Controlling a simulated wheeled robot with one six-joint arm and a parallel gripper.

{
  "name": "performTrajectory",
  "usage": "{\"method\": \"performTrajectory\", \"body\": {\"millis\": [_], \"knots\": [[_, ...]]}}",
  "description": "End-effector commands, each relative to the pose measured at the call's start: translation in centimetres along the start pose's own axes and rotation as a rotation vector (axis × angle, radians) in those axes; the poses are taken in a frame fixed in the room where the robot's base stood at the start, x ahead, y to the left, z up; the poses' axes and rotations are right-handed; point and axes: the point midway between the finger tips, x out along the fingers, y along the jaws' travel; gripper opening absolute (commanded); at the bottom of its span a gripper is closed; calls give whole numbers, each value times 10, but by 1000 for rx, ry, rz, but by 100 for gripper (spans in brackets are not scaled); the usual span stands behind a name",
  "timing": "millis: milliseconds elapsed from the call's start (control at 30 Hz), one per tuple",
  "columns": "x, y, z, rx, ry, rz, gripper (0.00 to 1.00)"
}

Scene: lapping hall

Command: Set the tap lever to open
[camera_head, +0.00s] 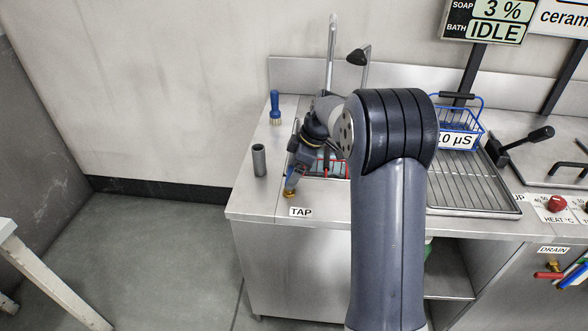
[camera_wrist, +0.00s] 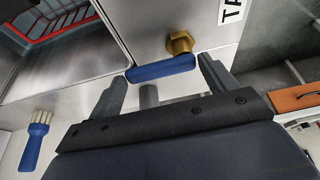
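The tap has a brass body (camera_wrist: 180,43) and a blue lever (camera_wrist: 162,69). In the wrist view the lever lies crosswise, with its ends close to my two fingertips. My gripper (camera_wrist: 161,70) is open, its dark fingers spread on either side of the lever; I cannot tell whether either finger touches it. In the head view the brass part (camera_head: 289,193) shows at the sink's front left corner, just behind the TAP label (camera_head: 300,212). My gripper (camera_head: 294,181) is right above it and hides most of the lever.
A grey tube (camera_head: 259,160) and a blue-handled brush (camera_head: 275,107) stand on the counter left of the sink. A red rack (camera_wrist: 60,22) is in the sink. A blue wire basket (camera_head: 466,122) and draining grid (camera_head: 470,185) are to the right. Floor at left is clear.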

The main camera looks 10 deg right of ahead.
Motion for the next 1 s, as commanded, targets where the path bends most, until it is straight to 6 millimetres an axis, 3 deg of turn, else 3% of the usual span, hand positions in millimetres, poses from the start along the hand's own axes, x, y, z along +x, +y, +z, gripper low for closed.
{"method": "performTrajectory", "body": {"millis": [200, 533, 1000], "knots": [[0, 0, 0, 4, 1, 0, 98], [-6, 0, 0, 6, 2, 1, 99], [-90, 1, 0, 5, 2, 3, 99]]}}
